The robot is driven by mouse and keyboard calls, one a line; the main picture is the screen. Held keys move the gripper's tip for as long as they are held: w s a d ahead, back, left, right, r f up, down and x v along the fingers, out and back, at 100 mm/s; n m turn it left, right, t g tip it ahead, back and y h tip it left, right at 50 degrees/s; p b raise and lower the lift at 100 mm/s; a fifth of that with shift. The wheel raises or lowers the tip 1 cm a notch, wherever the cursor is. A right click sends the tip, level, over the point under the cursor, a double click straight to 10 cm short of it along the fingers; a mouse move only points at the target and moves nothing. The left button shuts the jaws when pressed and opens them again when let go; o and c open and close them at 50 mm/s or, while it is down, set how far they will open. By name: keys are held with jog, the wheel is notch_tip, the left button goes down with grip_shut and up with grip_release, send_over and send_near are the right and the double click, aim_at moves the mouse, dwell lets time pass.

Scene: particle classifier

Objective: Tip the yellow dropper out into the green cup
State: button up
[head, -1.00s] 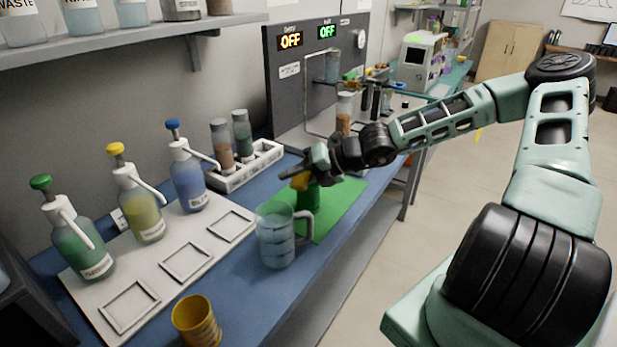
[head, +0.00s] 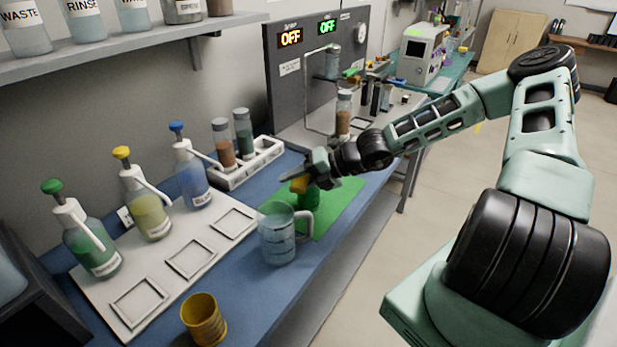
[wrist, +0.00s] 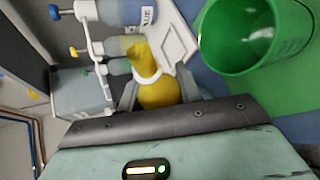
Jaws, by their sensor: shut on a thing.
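My gripper (head: 312,178) is shut on the yellow dropper (wrist: 158,90). In the wrist view the dropper's round body sits between the two fingers, with a white ring around its neck and its narrow end pointing away from the palm. In the head view the dropper (head: 299,185) shows as a small yellow patch at the green cup's rim. The green cup (head: 309,200) stands upright on the green mat, partly hidden by my gripper and the dropper. In the wrist view the cup (wrist: 240,62) is at the upper right, beside the dropper, and its visible inside looks empty.
A clear beaker (head: 277,240) stands close in front of the green cup. A yellow cup (head: 203,318) is at the front. Pump bottles stand on a white tray (head: 165,268) at left. A white rack (head: 247,168) holds two vials. The green mat (head: 345,208) has free room at right.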

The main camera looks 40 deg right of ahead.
jog(key=shift+s+a+f+m+y+p, duration=0.15)
jog(key=shift+m+y+p, duration=0.25)
jog(key=shift+p, duration=0.4)
jog(key=shift+p, duration=0.45)
jog(key=shift+f+m+g+y+p, duration=0.3)
jog(key=shift+m+y+p, duration=0.2)
jog(key=shift+p, duration=1.4)
jog(key=shift+r+m+g+y+p, duration=0.4)
jog(key=shift+r+m+y+p, duration=0.65)
jog(key=shift+p, duration=1.45)
jog(key=shift+d+r+m+y+p, duration=0.2)
jog(key=shift+r+m+y+p, duration=0.45)
jog(key=shift+m+p, duration=0.3)
dwell(1.4)
